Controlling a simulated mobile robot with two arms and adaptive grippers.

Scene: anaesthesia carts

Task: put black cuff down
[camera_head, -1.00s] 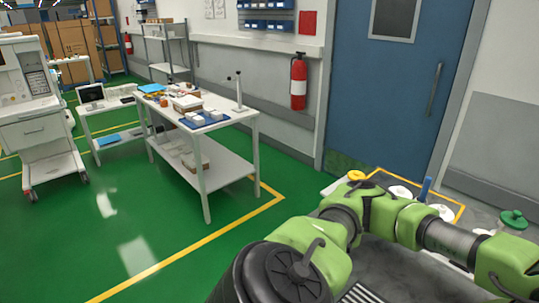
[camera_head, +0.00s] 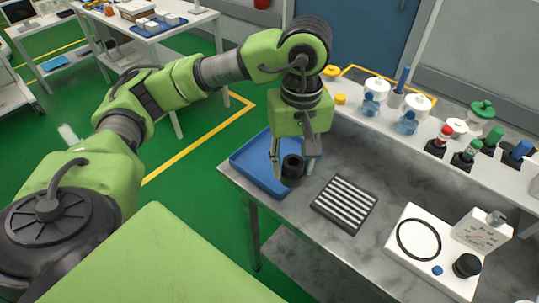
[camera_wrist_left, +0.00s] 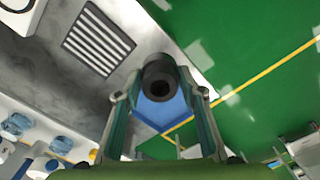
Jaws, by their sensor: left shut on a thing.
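The black cuff (camera_head: 291,170) is a short, thick ring with a round opening. My left gripper (camera_head: 294,160) is shut on it, and its fingers point down near the left part of the grey bench. The cuff also shows between the fingers in the left wrist view (camera_wrist_left: 158,80). A blue tray (camera_head: 250,165) lies at the bench's left end, behind and left of the cuff, partly hidden by the gripper. The tray shows beyond the cuff in the left wrist view (camera_wrist_left: 178,108). The cuff's exact height is hard to tell. My right gripper is not in view.
A black slotted mat (camera_head: 344,204) lies right of the gripper. A white board (camera_head: 408,262) with a black ring, gauge and black knob is farther right. Jars and capped bottles (camera_head: 468,154) stand on a rear shelf. Bench between tray and mat is clear.

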